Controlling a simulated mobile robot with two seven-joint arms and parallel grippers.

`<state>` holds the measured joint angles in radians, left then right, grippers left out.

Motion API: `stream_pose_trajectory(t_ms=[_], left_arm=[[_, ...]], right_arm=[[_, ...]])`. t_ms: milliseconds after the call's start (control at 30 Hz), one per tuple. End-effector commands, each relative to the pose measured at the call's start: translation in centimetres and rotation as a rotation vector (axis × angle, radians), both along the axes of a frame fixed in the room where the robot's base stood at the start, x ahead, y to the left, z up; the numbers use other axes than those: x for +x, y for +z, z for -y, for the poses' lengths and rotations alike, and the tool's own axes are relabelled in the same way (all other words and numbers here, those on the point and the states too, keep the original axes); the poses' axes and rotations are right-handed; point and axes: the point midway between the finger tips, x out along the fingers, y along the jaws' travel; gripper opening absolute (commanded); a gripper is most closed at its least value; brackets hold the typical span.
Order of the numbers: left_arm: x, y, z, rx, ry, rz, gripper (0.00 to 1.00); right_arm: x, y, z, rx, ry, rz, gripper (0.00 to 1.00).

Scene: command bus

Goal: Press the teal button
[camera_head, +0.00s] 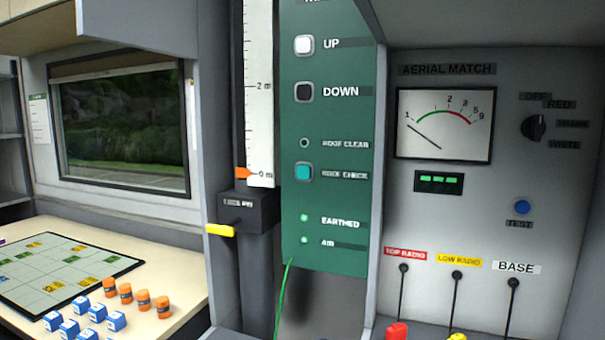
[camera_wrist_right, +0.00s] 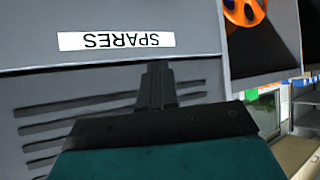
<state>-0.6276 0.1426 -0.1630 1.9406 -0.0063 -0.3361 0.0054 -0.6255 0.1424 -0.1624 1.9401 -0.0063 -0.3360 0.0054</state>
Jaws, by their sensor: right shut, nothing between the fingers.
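Nothing covers the teal button in the head view. My right gripper (camera_wrist_right: 157,72) shows only in the right wrist view, shut and empty, in front of a grey surface with a SPARES label (camera_wrist_right: 116,40) that appears upside down. Neither gripper is in the head view.
A yellow lever (camera_head: 220,230) sticks out left of the panel. A green wire (camera_head: 281,300) hangs below it. On the right are a meter (camera_head: 443,123), a knob (camera_head: 537,127) and a blue button (camera_head: 522,206). A table (camera_head: 185,280) with blocks stands left.

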Motion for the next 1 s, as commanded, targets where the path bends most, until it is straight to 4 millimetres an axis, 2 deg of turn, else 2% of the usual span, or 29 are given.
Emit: stream_pose_trajectory(t_ms=[33, 267, 1000], left_arm=[[-0.02, -0.02, -0.01, 0.000, 0.000, -0.001, 0.21], [-0.02, -0.02, -0.03, 0.001, 0.001, -0.001, 0.00], [0.09, 0.04, -0.02, 0.000, 0.001, 0.002, 0.00]], right_arm=[[0.00, 0.00, 0.01, 0.000, 0.000, 0.000, 0.00], [0.01, 0.01, 0.00, 0.000, 0.000, 0.000, 0.00], [0.02, 0.03, -0.02, -0.001, 0.001, 0.001, 0.00]])
